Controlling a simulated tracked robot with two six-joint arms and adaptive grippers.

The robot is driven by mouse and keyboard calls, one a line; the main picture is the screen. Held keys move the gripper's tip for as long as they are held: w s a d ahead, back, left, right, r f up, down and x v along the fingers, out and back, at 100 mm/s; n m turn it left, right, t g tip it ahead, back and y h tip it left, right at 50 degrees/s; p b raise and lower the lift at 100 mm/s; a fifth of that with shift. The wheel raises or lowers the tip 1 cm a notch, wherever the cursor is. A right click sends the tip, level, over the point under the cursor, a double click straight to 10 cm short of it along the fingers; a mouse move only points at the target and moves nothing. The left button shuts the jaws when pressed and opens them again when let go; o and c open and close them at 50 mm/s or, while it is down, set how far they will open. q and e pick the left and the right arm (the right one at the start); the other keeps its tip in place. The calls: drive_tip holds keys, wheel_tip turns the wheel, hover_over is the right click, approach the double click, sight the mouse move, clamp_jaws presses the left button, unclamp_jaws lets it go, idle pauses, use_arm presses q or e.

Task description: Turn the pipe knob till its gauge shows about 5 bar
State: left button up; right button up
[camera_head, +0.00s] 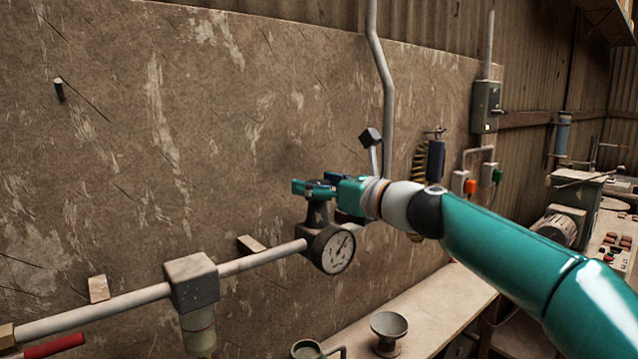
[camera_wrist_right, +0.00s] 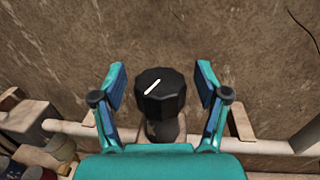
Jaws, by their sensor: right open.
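The black knob (camera_wrist_right: 160,98) with a pale pointer line stands on its stem in the right wrist view. The line slants from lower left to upper right. My right gripper (camera_wrist_right: 161,88) is open, with one finger on each side of the knob and gaps between. In the head view the right gripper (camera_head: 318,187) is above the pipe and hides most of the knob; the dark stem (camera_head: 317,212) shows below. The round white gauge (camera_head: 336,251) sits on the pipe under it. Its needle points to the upper right; the numbers are too small to read. My left gripper is out of view.
The pipe (camera_head: 262,260) runs along the stained wall, with a square grey block (camera_head: 191,282) on it. A red handle (camera_head: 55,346) is at the lower left. A bench (camera_head: 430,305) below carries a grey bowl (camera_head: 389,326). Switches and a motor stand at right.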

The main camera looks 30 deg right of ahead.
drive_tip(key=shift+c, duration=0.2)
drive_tip(key=c, duration=1.1)
drive_tip(key=shift+n+y+p, duration=0.3)
drive_tip(key=shift+n+y, duration=0.3)
drive_tip(key=shift+y, duration=0.3)
drive_tip(key=shift+c, duration=0.2)
drive_tip(key=o, duration=1.2)
drive_tip(key=v, duration=1.2)
drive_tip(key=shift+r, duration=0.15)
